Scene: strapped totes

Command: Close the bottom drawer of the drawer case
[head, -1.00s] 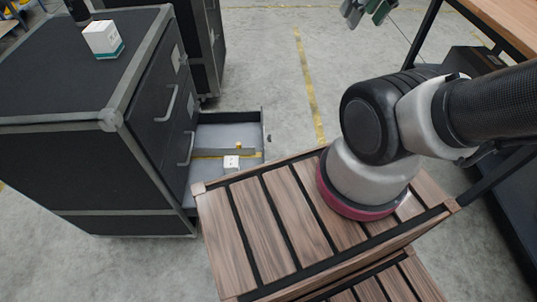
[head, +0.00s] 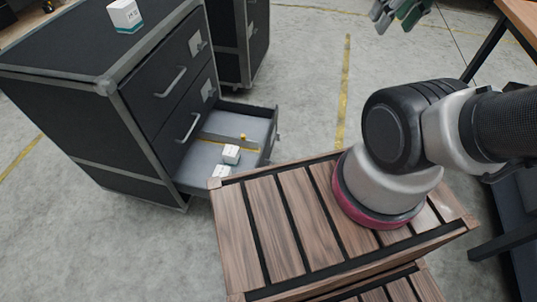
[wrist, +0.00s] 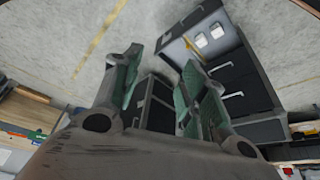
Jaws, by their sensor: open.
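The black drawer case (head: 95,95) with grey metal edges stands at the left in the head view. Its bottom drawer (head: 262,150) is pulled out toward the right, while the two drawers above it, with grey bar handles, are shut. The open drawer holds small white boxes (head: 231,154), a divider and a small yellow item. My gripper (head: 398,10) is at the top of the head view, well away from the drawer. In the wrist view its green-padded fingers (wrist: 160,88) are spread apart with nothing between them. The case (wrist: 228,72) and open drawer (wrist: 190,42) show there beyond the fingers.
A white box (head: 125,15) sits on top of the case. A second black case (head: 240,40) stands behind. My wooden-slatted base is close to the open drawer's near side. A wooden table (head: 519,18) is at the right. Floor beyond the drawer is clear.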

